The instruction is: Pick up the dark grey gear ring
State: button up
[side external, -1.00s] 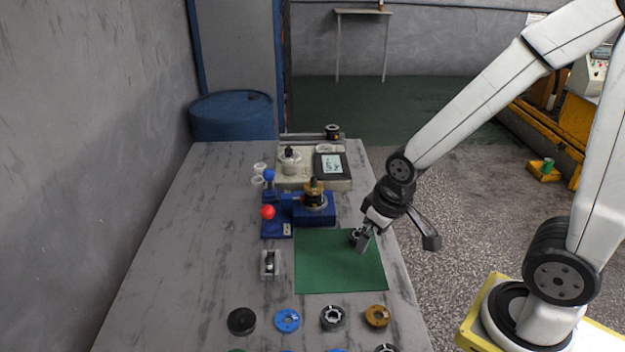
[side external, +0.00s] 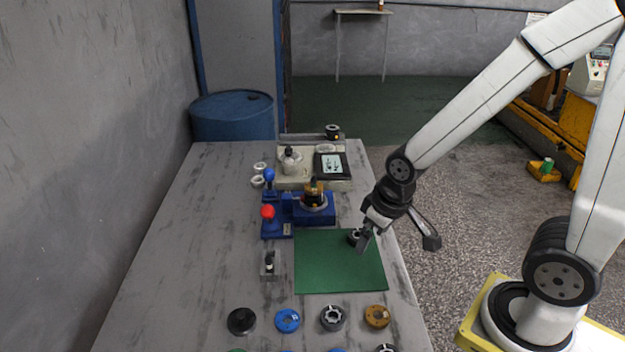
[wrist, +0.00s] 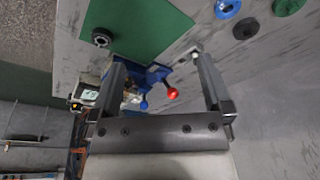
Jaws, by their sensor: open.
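A dark grey ring with a toothed inner opening (side external: 332,318) lies flat on the table in front of the green mat. Another dark ring (side external: 354,236) sits near the mat's right edge, partly hidden by my gripper in the side view; it also shows in the wrist view (wrist: 102,37). I cannot tell for certain which one is the gear ring. My gripper (side external: 365,241) hangs tilted over the right part of the mat, close to that second ring. In the wrist view my gripper (wrist: 157,60) is open with nothing between its fingers, and the ring lies outside them.
The green mat (side external: 338,270) is otherwise clear. A black disc (side external: 241,321), a blue ring (side external: 287,320) and an orange ring (side external: 376,316) lie in a front row. A blue fixture (side external: 275,228) with a red knob (side external: 267,212) stands behind left.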

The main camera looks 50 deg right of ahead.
jog(key=w+d+f+m+g, duration=0.1)
jog(key=w+d+f+m, duration=0.3)
jog(key=w+d, duration=0.5)
jog(key=g, duration=0.1)
send_near(358, 232)
jog(key=shift+s+a+f+m, duration=0.1)
jog(key=shift+a+m, duration=0.1)
jog(key=shift+a, duration=0.3)
jog(key=shift+s+a+f+m, duration=0.1)
jog(key=shift+a+m, duration=0.1)
jog(key=shift+a, duration=0.3)
jog(key=shift+w+d+f+g, duration=0.15)
jog(key=shift+d+f+g, duration=0.15)
jog(key=shift+d+f, duration=0.15)
jog(key=shift+f, duration=0.1)
jog(key=shift+f, duration=1.15)
jog(key=shift+d+f, duration=0.1)
jog(key=shift+f, duration=2.5)
